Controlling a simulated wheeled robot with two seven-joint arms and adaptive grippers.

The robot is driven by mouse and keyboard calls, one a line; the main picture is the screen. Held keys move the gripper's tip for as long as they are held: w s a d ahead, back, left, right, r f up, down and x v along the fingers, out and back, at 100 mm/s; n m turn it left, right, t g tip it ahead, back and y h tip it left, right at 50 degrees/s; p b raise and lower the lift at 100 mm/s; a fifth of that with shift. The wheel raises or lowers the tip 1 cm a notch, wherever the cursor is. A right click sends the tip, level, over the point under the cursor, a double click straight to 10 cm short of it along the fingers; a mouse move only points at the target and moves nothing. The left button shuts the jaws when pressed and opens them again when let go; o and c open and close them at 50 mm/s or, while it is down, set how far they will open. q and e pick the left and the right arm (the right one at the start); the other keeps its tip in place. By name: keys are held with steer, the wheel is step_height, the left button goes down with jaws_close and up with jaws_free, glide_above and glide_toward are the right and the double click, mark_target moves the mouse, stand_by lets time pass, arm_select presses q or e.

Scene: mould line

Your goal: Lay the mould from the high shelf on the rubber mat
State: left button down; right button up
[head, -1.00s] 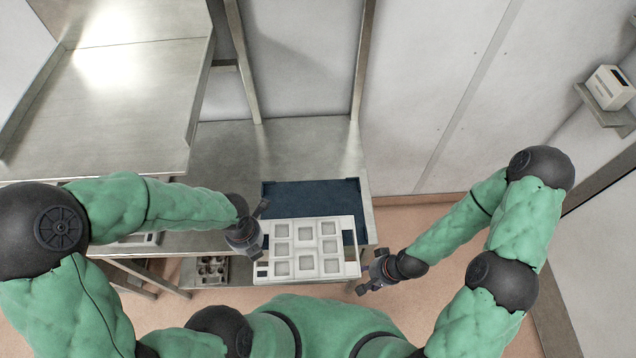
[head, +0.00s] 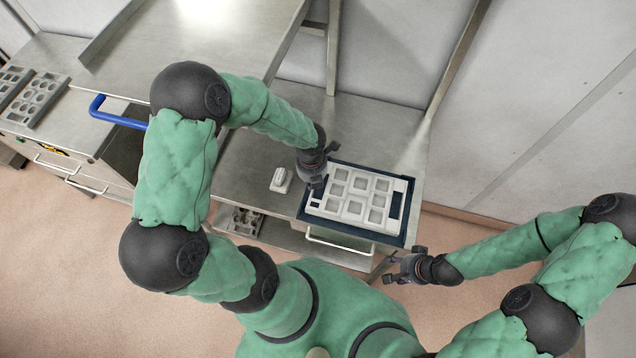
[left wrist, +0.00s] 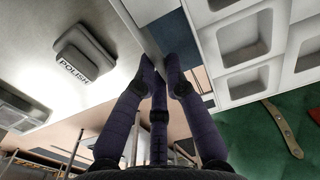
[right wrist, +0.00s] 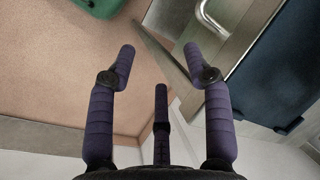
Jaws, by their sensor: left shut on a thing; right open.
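The mould (head: 354,195), a pale rectangular tray with several square cavities, lies flat over the dark blue rubber mat (head: 393,240) in the head view. Mat shows around its edges. I cannot tell whether the mould touches the mat. My left gripper (head: 318,183) is shut on the mould's left edge. In the left wrist view the gripper (left wrist: 160,65) has its fingers close together beside the mould (left wrist: 247,42). My right gripper (head: 402,266) is open and empty, off the bench's front right. In the right wrist view the mat (right wrist: 278,80) shows at the right.
A small pale block (head: 281,180) stands on the bench left of the mat; its label reads POLISH in the left wrist view (left wrist: 85,58). A raised steel shelf (head: 190,45) is at the upper left. A dark multi-cup tray (head: 244,221) sits below. A blue handle (head: 115,115) juts out at left.

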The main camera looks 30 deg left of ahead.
arm_select(q)
steer(key=w+f, duration=0.3)
steer(key=f, duration=0.1)
steer(key=shift+w+a+f, duration=0.1)
steer(key=shift+w+a, duration=0.1)
steer(key=shift+a, duration=0.05)
steer(key=shift+w+f+b, duration=0.1)
steer(key=shift+f+b, duration=0.25)
steer(key=shift+f, duration=1.2)
steer(key=shift+f, duration=0.2)
steer(key=c, duration=1.3)
jaws_free()
steer(key=shift+r, duration=0.15)
